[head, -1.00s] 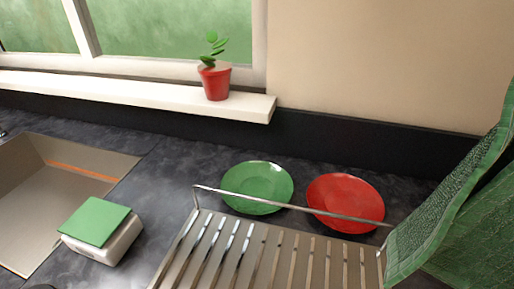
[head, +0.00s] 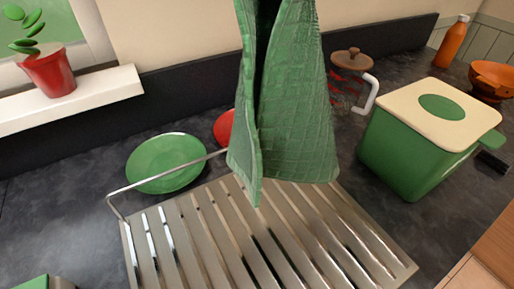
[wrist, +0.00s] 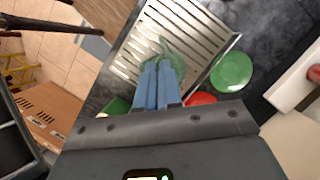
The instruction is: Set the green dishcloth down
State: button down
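The green dishcloth (head: 290,110) hangs in the upper middle of the head view. Its lower edge hangs in front of the metal slatted rack (head: 180,255), and its top is cut off by the frame. In the wrist view, my gripper (wrist: 160,70) has its blue fingers close together, with the bunched green dishcloth (wrist: 168,50) at their tips. The gripper is shut on the cloth, above the rack. The gripper is outside the head view. I cannot tell whether the cloth touches the rack.
A green plate (head: 166,163) and a partly hidden red plate (head: 223,128) lie behind the rack. A green bin with a cream lid (head: 420,140) stands right of it, near a glass press (head: 350,85). A potted plant (head: 48,72) stands on the sill. The rack's slats look empty.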

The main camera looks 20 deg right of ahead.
notch_tip(320, 180, down, 7)
jog(key=b, duration=0.2)
jog(key=shift+b, duration=0.4)
jog(key=shift+r, duration=0.1)
jog(key=w+a+f+n, duration=0.1)
jog(key=w+a+n, duration=0.2)
jog(key=w+a, duration=1.1)
send_near(355, 283)
jog(key=shift+h, duration=0.4)
jog(key=s+a+f, duration=0.1)
jog(key=a+f, duration=0.1)
jog(key=s+a+f, duration=0.1)
jog(key=s+f, duration=0.1)
jog(key=f, duration=0.1)
jog(key=shift+s+a, duration=0.2)
jog(key=shift+a, duration=0.2)
